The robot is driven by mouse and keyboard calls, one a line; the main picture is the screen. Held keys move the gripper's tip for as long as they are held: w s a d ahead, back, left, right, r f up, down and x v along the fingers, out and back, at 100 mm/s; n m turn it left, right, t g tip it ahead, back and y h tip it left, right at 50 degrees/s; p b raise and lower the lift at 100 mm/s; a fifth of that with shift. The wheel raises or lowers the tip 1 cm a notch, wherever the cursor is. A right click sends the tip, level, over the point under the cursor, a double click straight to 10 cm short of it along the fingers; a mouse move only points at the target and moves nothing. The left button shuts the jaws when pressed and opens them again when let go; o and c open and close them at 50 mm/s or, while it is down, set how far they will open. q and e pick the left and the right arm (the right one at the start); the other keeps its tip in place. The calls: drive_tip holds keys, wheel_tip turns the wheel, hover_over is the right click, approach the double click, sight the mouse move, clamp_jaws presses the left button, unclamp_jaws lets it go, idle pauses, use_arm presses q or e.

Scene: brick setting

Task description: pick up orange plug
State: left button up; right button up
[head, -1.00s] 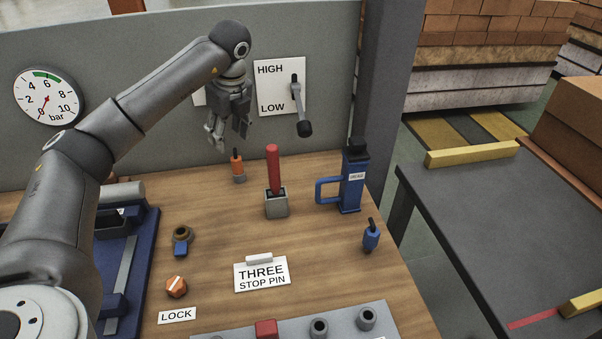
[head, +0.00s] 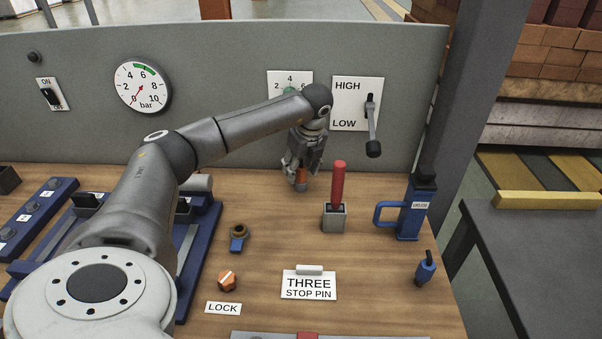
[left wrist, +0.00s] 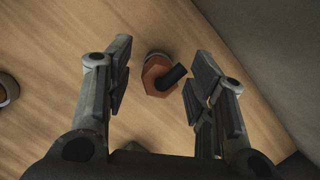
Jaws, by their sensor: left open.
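The orange plug (head: 301,176) stands upright on the wooden bench near the back panel, with a grey base. In the left wrist view the plug (left wrist: 156,78) shows from above as an orange hexagonal body with a black stem leaning to the right. My left gripper (head: 302,172) is over the plug, pointing down. In the left wrist view my left gripper (left wrist: 160,90) is open, its fingers on either side of the plug with gaps visible on both sides. In the head view the fingers partly hide the plug. My right gripper is not in view.
A red lever (head: 338,183) in a grey block stands close to the right of the plug. A blue-handled device (head: 411,215) and a small blue plug (head: 426,268) are further right. The grey back panel (head: 230,90) is close behind. An orange knob (head: 228,280) sits in front.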

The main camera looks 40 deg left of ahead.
use_arm(q)
drive_tip(key=shift+f, duration=0.15)
drive_tip(key=c, duration=1.1)
